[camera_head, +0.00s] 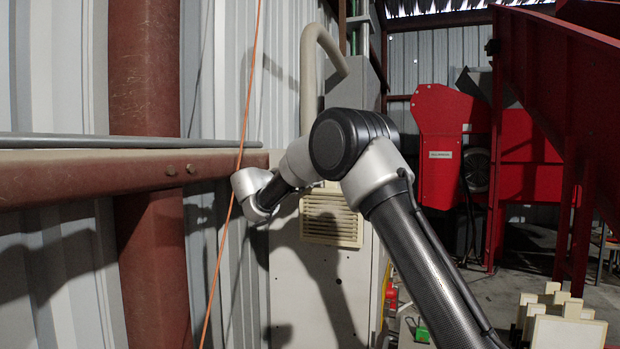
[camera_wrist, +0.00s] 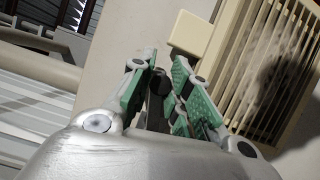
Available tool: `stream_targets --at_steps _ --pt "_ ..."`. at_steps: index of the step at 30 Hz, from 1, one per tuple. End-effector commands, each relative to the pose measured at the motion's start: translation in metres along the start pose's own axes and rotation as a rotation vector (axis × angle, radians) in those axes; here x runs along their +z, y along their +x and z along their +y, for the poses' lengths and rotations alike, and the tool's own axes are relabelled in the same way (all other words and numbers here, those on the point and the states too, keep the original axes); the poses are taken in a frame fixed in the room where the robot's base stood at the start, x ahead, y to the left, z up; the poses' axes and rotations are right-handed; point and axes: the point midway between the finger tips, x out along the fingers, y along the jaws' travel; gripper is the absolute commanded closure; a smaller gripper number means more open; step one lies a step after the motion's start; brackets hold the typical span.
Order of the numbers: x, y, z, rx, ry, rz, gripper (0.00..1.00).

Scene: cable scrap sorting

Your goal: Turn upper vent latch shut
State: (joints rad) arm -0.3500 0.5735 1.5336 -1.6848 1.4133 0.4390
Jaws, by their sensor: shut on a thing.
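The louvred vent (camera_head: 331,217) is a cream grille on the front of the grey cabinet, and it fills the right of the wrist view (camera_wrist: 264,75). In the wrist view my gripper (camera_wrist: 160,82) has its green-padded fingers on either side of a small dark piece (camera_wrist: 157,84), which looks like the upper vent latch. The fingers are shut on it, beside the vent's upper end. Its exact turn angle cannot be told. In the head view my arm hides the gripper and the latch.
A cream block (camera_wrist: 190,33) sits beside the vent, close to the fingertips. A red beam (camera_head: 70,184) and an orange cable (camera_head: 231,190) run along the wall left of the cabinet (camera_head: 310,285). Red machinery (camera_head: 447,150) and pale blocks (camera_head: 565,330) stand to the right.

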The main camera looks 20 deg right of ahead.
Motion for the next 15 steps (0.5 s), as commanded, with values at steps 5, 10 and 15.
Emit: stream_targets --at_steps 5,10,15 --pt "-0.0004 -0.0003 0.0004 0.000 0.001 0.002 1.00" --pt "-0.0004 -0.0003 0.0004 0.001 0.000 0.001 0.76" --pt "-0.0003 -0.0002 0.0001 0.001 -0.001 0.001 0.60"
